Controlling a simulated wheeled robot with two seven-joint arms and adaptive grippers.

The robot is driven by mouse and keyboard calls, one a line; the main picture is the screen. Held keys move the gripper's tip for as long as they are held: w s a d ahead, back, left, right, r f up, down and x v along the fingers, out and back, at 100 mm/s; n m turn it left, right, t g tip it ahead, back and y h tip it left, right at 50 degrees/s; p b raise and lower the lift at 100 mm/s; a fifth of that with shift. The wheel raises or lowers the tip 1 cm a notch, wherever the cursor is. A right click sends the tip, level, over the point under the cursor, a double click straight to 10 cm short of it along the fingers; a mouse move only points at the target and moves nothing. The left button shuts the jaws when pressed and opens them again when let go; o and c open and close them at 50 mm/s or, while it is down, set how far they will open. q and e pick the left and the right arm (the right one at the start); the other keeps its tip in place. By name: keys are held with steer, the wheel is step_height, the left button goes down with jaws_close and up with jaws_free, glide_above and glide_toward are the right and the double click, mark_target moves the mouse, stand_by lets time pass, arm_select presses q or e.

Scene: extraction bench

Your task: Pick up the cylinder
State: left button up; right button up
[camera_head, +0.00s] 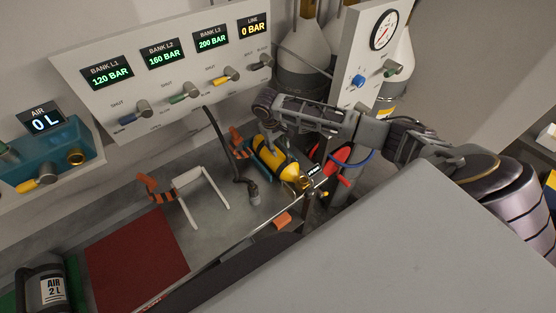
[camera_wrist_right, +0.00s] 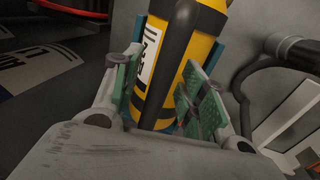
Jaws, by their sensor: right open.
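A yellow cylinder (camera_head: 274,162) with black bands lies tilted in a blue cradle (camera_head: 262,172) on the bench, its brass valve end toward the lower right. In the right wrist view the yellow cylinder (camera_wrist_right: 186,62) fills the middle, with a white label and a dark strip along it. My right gripper (camera_head: 268,120) is above the cradle, at the cylinder's upper end. In the wrist view its green-padded fingers (camera_wrist_right: 163,88) are spread open on either side of the cylinder; I cannot tell whether they touch it. My left gripper is not in view.
A white frame (camera_head: 190,182) with an orange strap stands left of the cradle, beside a dark hose (camera_head: 234,165). A red mat (camera_head: 135,258) is clear. A dark bottle labelled AIR 2 L (camera_head: 45,290) stands at lower left. A valve panel (camera_head: 170,72) and gauge panel (camera_head: 362,62) rise behind.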

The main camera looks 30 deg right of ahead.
steer(key=shift+c, duration=0.4)
jaws_close()
steer(key=shift+w+r, duration=0.15)
steer(key=shift+w, duration=0.05)
steer(key=shift+r, duration=0.1)
